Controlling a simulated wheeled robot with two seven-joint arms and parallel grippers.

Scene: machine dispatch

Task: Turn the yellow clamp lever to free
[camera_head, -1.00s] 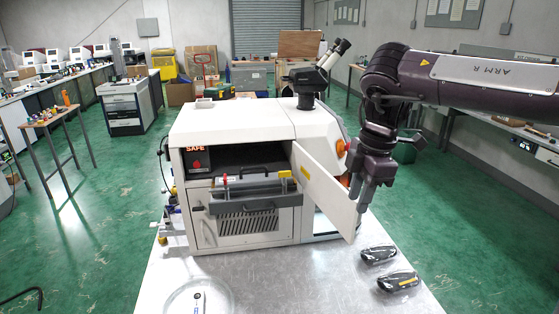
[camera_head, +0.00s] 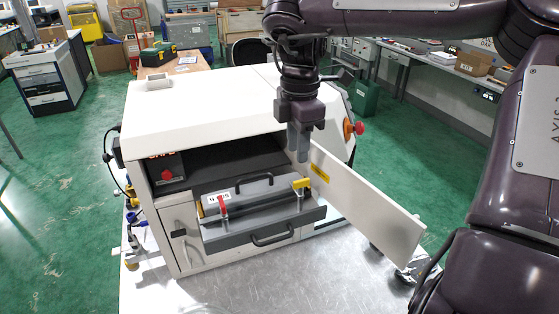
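The yellow clamp lever (camera_head: 301,183) stands at the right end of the grey fixture tray (camera_head: 262,222) in the machine's open front. A red lever (camera_head: 223,203) stands at the tray's left end, beside a white label (camera_head: 219,196). My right gripper (camera_head: 298,158) points down just above the yellow lever in the picture, near the inner side of the open door. Its two grey fingers look close together, and I cannot tell whether a gap is between them. It holds nothing that I can see. My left gripper is not in view.
The white machine (camera_head: 200,110) stands on a pale table (camera_head: 260,285). Its door (camera_head: 365,200) is swung open to the right, close beside my gripper. A red knob (camera_head: 167,174) is at the opening's left. A red-orange button (camera_head: 357,128) sits on the right side.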

